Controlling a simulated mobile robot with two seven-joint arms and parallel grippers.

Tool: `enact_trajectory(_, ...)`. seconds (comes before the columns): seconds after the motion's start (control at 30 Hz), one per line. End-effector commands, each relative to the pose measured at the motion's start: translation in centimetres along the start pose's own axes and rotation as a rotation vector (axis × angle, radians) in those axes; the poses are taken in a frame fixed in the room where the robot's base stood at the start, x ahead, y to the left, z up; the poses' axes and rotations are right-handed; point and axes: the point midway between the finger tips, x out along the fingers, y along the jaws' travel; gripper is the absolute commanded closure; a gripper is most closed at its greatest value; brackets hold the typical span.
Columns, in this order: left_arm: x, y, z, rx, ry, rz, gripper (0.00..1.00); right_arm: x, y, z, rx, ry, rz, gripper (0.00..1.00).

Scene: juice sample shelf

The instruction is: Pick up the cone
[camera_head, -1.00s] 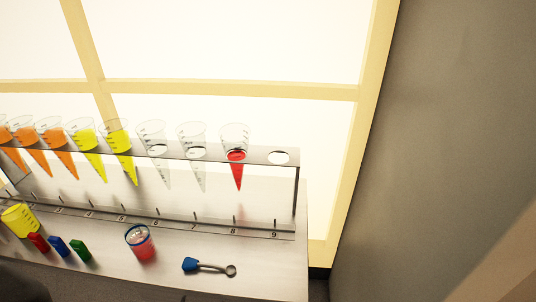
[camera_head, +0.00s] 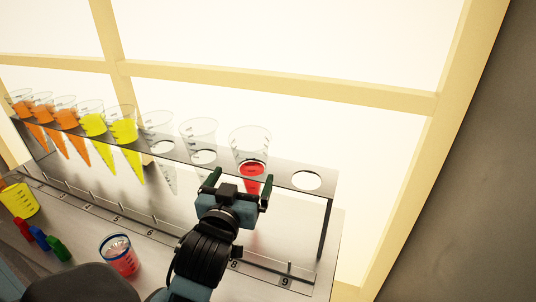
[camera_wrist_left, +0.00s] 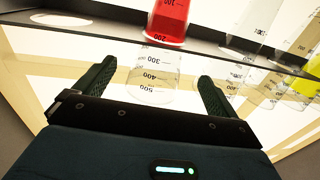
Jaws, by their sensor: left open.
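A clear graduated cone with red liquid (camera_head: 250,142) hangs in the shelf rack at slot 8. The same cone shows in the left wrist view (camera_wrist_left: 168,22), inverted, its red part at the top and its clear rim part between the two fingers in the picture. My left gripper (camera_head: 238,182) is open and empty, in front of the cone at about rack height, its fingers pointing at the rack. Whether the cone is between the fingers in depth I cannot tell. The arm hides the lower tip of the cone. My right gripper is not in view.
The rack's top plate (camera_head: 278,176) holds orange, yellow and empty cones to the left; slot 9 is an empty hole at right. A beaker of red liquid (camera_head: 120,262), a yellow beaker (camera_head: 18,201) and small coloured blocks (camera_head: 40,239) stand on the counter.

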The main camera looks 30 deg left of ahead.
Motion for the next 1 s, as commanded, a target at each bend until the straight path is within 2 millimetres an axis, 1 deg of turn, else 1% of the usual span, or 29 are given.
enact_trajectory(0.33,0.3,-0.1,-0.2,-0.003,0.004,-0.004,0.04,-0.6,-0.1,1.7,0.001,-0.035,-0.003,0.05)
enact_trajectory(0.57,2.5,-0.1,-0.2,-0.003,0.005,-0.002,0.04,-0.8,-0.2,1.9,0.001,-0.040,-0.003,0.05)
enact_trajectory(0.77,3.0,-0.1,-0.1,-0.002,0.004,-0.002,0.04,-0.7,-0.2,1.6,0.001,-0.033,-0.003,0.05)
enact_trajectory(0.87,4.2,-0.1,-0.1,-0.001,0.004,-0.003,0.04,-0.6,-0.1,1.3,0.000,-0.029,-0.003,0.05)
enact_trajectory(1.0,6.2,-0.1,0.0,0.000,0.004,-0.003,0.04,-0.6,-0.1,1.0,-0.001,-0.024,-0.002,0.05)
